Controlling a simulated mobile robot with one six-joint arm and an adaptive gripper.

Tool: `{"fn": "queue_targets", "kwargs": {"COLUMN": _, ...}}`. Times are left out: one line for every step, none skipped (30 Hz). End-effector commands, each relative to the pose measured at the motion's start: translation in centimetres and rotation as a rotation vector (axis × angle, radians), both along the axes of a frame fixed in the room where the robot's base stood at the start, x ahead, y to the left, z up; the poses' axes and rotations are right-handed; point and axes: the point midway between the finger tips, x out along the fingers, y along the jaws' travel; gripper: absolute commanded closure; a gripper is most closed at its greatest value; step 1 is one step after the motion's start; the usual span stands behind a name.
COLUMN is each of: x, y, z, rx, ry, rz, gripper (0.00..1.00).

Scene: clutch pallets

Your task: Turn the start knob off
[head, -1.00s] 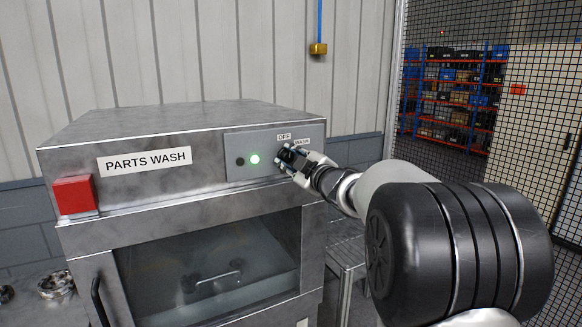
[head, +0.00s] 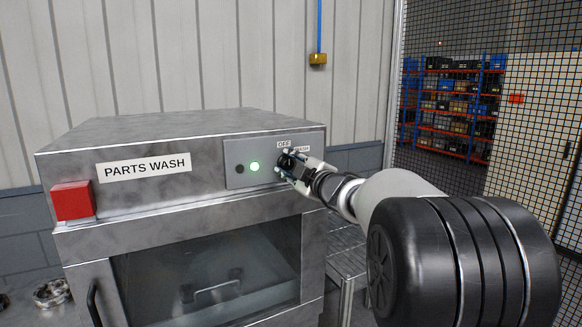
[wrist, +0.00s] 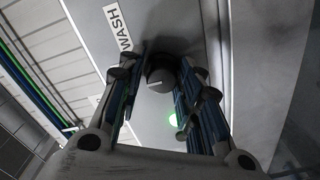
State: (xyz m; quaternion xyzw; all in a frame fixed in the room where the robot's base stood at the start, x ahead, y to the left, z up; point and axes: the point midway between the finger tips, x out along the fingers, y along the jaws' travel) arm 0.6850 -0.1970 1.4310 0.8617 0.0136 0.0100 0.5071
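The start knob (wrist: 160,79) is a small dark round knob with a pale pointer line, seen between my fingers in the wrist view. It sits on the grey control panel (head: 235,155) of the parts washer, under the OFF label (head: 284,144) and beside the WASH label (wrist: 117,28). In the head view my fingers mostly hide it. My gripper (head: 286,160) is at the panel, its fingers parted on either side of the knob. A small gap seems to show on one side; contact is not clear. A green light (head: 254,167) glows next to a dark round spot.
A red block (head: 72,201) sticks out at the washer's front left. The glass door (head: 207,270) with its handle is below the panel. A metal rack stand (head: 346,255) is at the right, and a mesh fence (head: 480,60) is behind my arm.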

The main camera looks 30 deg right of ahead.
Motion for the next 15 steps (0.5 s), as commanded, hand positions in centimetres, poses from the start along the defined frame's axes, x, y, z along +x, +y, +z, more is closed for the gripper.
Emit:
{"fn": "queue_targets", "kwargs": {"x": 0.01, "y": 0.02, "z": -0.04, "rx": 0.000, "ry": 0.001, "rz": 0.000, "gripper": 0.62}}
{"fn": "queue_targets", "kwargs": {"x": 0.01, "y": 0.02, "z": -0.06, "rx": 0.001, "ry": 0.001, "rz": 0.000, "gripper": 0.60}}
{"fn": "queue_targets", "kwargs": {"x": 0.01, "y": 0.02, "z": -0.08, "rx": 0.001, "ry": 0.001, "rz": 0.000, "gripper": 0.57}}
{"fn": "queue_targets", "kwargs": {"x": 0.01, "y": 0.03, "z": -0.09, "rx": 0.001, "ry": 0.002, "rz": 0.001, "gripper": 0.55}}
{"fn": "queue_targets", "kwargs": {"x": 0.01, "y": 0.02, "z": -0.10, "rx": 0.001, "ry": 0.002, "rz": 0.001, "gripper": 0.53}}
{"fn": "queue_targets", "kwargs": {"x": 0.01, "y": 0.03, "z": -0.12, "rx": 0.001, "ry": 0.002, "rz": 0.001, "gripper": 0.52}}
{"fn": "queue_targets", "kwargs": {"x": 0.01, "y": 0.03, "z": -0.13, "rx": 0.001, "ry": 0.002, "rz": 0.001, "gripper": 0.52}}
{"fn": "queue_targets", "kwargs": {"x": 0.01, "y": 0.03, "z": -0.13, "rx": 0.001, "ry": 0.002, "rz": 0.000, "gripper": 0.52}}
{"fn": "queue_targets", "kwargs": {"x": 0.01, "y": 0.02, "z": -0.15, "rx": 0.001, "ry": 0.002, "rz": 0.000, "gripper": 0.52}}
{"fn": "queue_targets", "kwargs": {"x": 0.01, "y": 0.03, "z": -0.16, "rx": 0.001, "ry": 0.002, "rz": 0.000, "gripper": 0.52}}
{"fn": "queue_targets", "kwargs": {"x": 0.01, "y": 0.03, "z": -0.16, "rx": 0.002, "ry": 0.002, "rz": 0.000, "gripper": 0.52}}
{"fn": "queue_targets", "kwargs": {"x": 0.01, "y": 0.03, "z": -0.17, "rx": 0.002, "ry": 0.003, "rz": 0.001, "gripper": 0.52}}
{"fn": "queue_targets", "kwargs": {"x": 0.00, "y": 0.03, "z": -0.17, "rx": 0.002, "ry": 0.003, "rz": 0.001, "gripper": 0.52}}
{"fn": "queue_targets", "kwargs": {"x": -0.03, "y": 0.02, "z": -0.17, "rx": 0.002, "ry": 0.003, "rz": 0.001, "gripper": 0.52}}
{"fn": "queue_targets", "kwargs": {"x": -0.14, "y": 0.01, "z": -0.14, "rx": 0.002, "ry": 0.002, "rz": 0.000, "gripper": 0.52}}
